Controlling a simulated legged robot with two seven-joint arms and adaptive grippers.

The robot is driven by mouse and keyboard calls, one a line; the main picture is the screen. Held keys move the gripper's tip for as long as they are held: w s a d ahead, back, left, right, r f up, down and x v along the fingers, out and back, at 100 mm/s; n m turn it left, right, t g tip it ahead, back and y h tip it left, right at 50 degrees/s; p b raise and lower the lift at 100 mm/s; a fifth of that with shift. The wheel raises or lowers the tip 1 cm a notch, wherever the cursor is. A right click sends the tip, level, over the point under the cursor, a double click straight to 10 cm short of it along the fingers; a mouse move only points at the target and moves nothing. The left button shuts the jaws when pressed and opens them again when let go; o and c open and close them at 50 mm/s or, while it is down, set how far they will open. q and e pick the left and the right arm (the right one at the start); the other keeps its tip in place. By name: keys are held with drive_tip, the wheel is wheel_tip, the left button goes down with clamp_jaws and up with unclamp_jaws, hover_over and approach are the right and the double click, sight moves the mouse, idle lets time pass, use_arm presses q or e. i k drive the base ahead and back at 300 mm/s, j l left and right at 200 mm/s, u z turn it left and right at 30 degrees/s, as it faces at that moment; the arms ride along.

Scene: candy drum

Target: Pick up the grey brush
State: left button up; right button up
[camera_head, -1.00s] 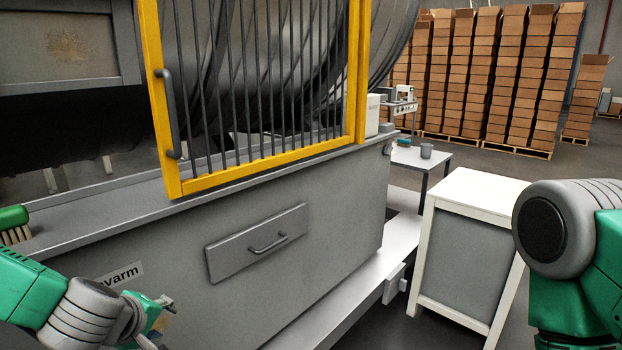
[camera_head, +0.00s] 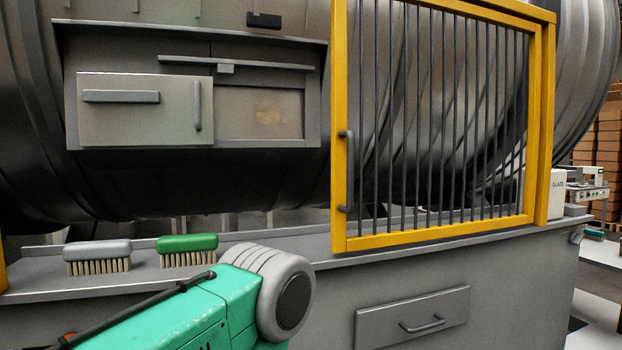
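The grey brush (camera_head: 97,249) lies bristles down on the grey ledge (camera_head: 60,287) at the left of the head view. A green brush (camera_head: 187,243) lies just right of it, also bristles down, with a small gap between them. A green and grey arm link of mine crosses the lower left, in front of the ledge and below the brushes. Neither of my grippers shows in this view.
A large dark drum stands behind the ledge, with a hatch (camera_head: 145,110) above the brushes. A yellow barred gate (camera_head: 340,215) stands to the right. A drawer (camera_head: 412,318) is in the cabinet front. Stacked boxes (camera_head: 597,150) stand far right.

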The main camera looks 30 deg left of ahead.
sight(87, 258)
drive_tip(key=u, duration=1.8)
